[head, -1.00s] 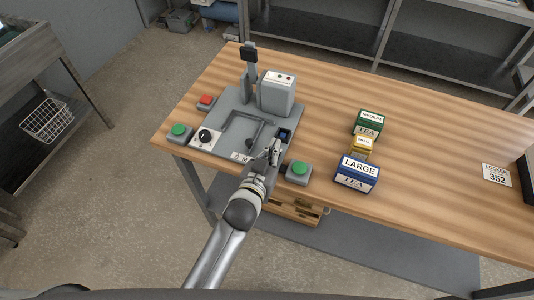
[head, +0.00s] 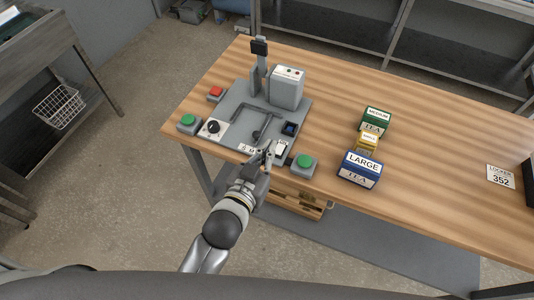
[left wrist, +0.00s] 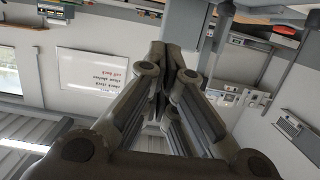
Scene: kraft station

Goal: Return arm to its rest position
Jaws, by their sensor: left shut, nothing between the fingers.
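My left gripper (head: 268,153) is at the front edge of the wooden table (head: 420,160) in the head view, between the grey machine and the right green button. Its fingers are shut with nothing between them. In the left wrist view the two fingers (left wrist: 165,70) come together at the tips, and nothing shows between them. My left arm comes up from the bottom of the head view. My right gripper does not show.
The grey machine (head: 228,117) has a red button (head: 215,92) and green buttons (head: 187,120) (head: 304,161) beside it. Medium (head: 375,120), small (head: 368,141) and large (head: 359,170) tea boxes stand on the table. A drawer unit (head: 296,197) is below. The table's right part is mostly clear.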

